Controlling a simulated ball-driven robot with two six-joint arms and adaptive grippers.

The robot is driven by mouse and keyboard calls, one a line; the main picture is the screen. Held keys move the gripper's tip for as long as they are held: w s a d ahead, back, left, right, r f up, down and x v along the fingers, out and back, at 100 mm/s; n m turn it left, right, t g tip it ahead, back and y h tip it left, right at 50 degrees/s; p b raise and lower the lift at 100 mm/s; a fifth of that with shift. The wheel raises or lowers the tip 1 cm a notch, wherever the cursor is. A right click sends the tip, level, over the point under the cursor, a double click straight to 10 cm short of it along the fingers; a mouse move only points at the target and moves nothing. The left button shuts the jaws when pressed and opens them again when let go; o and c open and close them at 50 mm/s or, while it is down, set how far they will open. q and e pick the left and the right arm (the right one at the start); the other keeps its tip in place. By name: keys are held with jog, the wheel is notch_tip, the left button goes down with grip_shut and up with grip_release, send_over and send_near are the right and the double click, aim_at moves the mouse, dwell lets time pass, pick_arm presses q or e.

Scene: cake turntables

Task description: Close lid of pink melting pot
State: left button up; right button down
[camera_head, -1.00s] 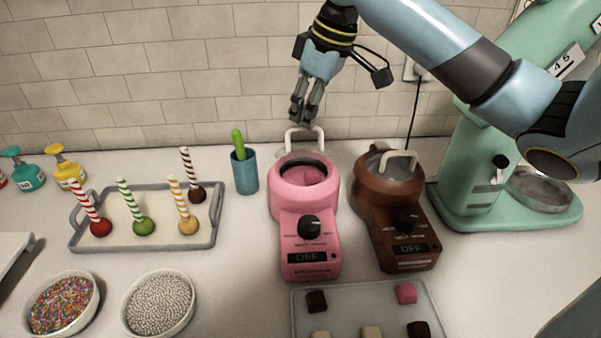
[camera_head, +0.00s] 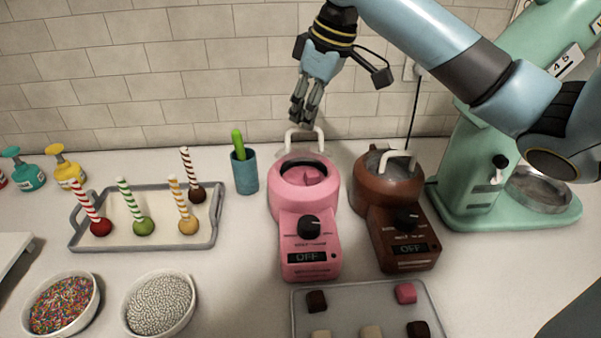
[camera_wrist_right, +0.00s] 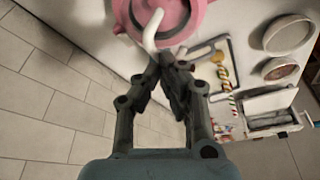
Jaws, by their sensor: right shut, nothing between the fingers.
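The pink melting pot (camera_head: 305,197) stands on the counter with its bowl open and pink inside. Its lid is raised at the back, and the white lid handle (camera_head: 304,138) stands up behind the bowl. The pot also shows at the top of the right wrist view (camera_wrist_right: 178,18), with the white handle (camera_wrist_right: 151,32) close to my fingertips. My right gripper (camera_head: 298,122) is shut and empty, just above the handle, near the wall. I cannot tell whether the fingers touch the handle. My left gripper is not in view.
A brown melting pot (camera_head: 398,248) with its lid down stands close on the right. A teal cup (camera_head: 245,178) is at the left. A tray of chocolates (camera_head: 372,296) lies in front. A green mixer (camera_head: 462,180) stands far right. The tiled wall (camera_head: 200,70) is close behind.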

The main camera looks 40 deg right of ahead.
jog(key=shift+f, duration=0.1)
jog(key=shift+s+f, duration=0.15)
jog(key=shift+f, duration=1.05)
